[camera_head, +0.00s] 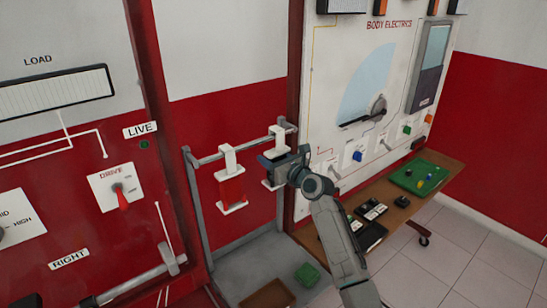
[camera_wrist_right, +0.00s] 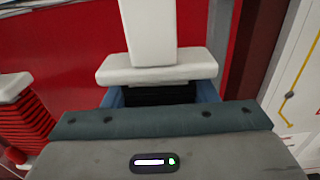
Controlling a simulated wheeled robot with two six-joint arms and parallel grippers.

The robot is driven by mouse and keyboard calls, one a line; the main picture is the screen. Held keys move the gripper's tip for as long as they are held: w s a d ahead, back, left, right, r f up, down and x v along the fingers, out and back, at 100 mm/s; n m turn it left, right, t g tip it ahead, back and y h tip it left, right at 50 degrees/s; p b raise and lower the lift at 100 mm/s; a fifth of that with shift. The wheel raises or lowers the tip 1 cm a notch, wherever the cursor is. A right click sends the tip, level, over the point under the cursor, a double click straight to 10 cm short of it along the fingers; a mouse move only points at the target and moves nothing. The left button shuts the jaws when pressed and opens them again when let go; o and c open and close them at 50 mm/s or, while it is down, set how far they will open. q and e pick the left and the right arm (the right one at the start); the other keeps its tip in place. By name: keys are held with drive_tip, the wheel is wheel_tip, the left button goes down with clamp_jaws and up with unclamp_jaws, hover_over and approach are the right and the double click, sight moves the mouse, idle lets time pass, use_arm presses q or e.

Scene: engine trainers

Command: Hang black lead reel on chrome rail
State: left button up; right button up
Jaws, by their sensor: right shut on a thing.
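The chrome rail (camera_head: 252,143) runs across the top of a grey frame in front of the red wall. A red lead reel (camera_head: 231,188) hangs from it by a white hanger. My right gripper (camera_head: 277,160) is shut on the black lead reel (camera_head: 278,137) near the rail's right end. The reel's white hanger is upright above the gripper, at about rail height; I cannot tell whether it touches the rail. In the right wrist view, the black winding (camera_wrist_right: 160,94) shows between the blue jaws, under a white flange. My left gripper is not in view.
A white body electrics panel (camera_head: 335,100) stands close to the right. Below it, a wooden bench (camera_head: 440,163) holds a green tray (camera_head: 408,184) and several black items. A brown tray (camera_head: 270,297) and a green block (camera_head: 307,275) sit low beneath the rail.

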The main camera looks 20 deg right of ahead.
drive_tip(key=shift+f, duration=0.1)
drive_tip(key=o, duration=1.1)
drive_tip(key=shift+o, duration=0.2)
drive_tip(key=shift+s, duration=0.15)
